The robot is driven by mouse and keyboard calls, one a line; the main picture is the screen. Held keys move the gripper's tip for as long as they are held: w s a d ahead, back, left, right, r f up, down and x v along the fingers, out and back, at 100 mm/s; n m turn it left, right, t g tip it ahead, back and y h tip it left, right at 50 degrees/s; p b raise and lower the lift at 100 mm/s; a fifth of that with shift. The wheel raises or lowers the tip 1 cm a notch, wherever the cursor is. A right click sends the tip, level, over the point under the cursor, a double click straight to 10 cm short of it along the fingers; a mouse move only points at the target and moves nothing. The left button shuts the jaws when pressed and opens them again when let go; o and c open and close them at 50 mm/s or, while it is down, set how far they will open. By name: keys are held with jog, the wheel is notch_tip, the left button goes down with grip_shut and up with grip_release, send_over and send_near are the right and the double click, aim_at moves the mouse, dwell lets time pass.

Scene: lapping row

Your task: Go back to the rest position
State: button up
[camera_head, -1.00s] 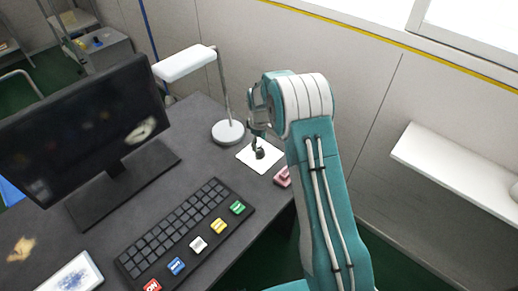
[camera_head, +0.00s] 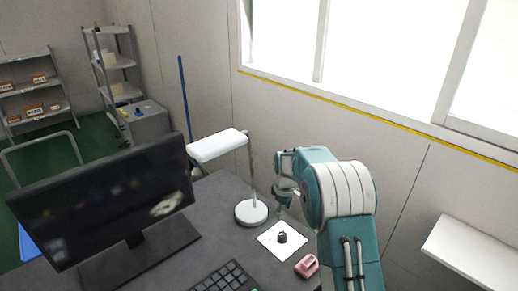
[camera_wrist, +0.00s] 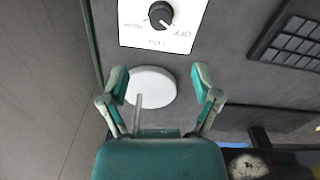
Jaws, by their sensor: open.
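My gripper (camera_wrist: 161,82) is open and empty in the wrist view, its two teal fingers spread apart. The white round lamp base (camera_wrist: 152,86) shows between and beyond the fingers. In the head view my gripper (camera_head: 283,190) is partly hidden by my teal arm and shows just right of the desk lamp. A white card with a black dial knob (camera_head: 281,237) lies on the desk below my gripper and apart from it. The same knob (camera_wrist: 160,14) shows at the top of the wrist view, with printed letters around it, including OFF.
The desk lamp (camera_head: 251,212) stands close to my gripper. A dark monitor (camera_head: 105,213) is at the left, and a keyboard (camera_head: 222,278) is at the bottom. A pink object (camera_head: 306,266) sits near the desk edge. A white shelf (camera_head: 475,252) is on the right wall, below the window.

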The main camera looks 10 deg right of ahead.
jog(key=s+r+m+t, duration=0.35)
jog(key=s+r, duration=1.15)
jog(key=r, duration=0.5)
jog(key=s+r+m+t, duration=0.1)
jog(key=s+m, duration=0.5)
jog(key=s, duration=1.6)
jog(key=shift+r+t, duration=0.35)
jog(key=shift+t, duration=0.2)
jog(key=shift+w+d, duration=0.1)
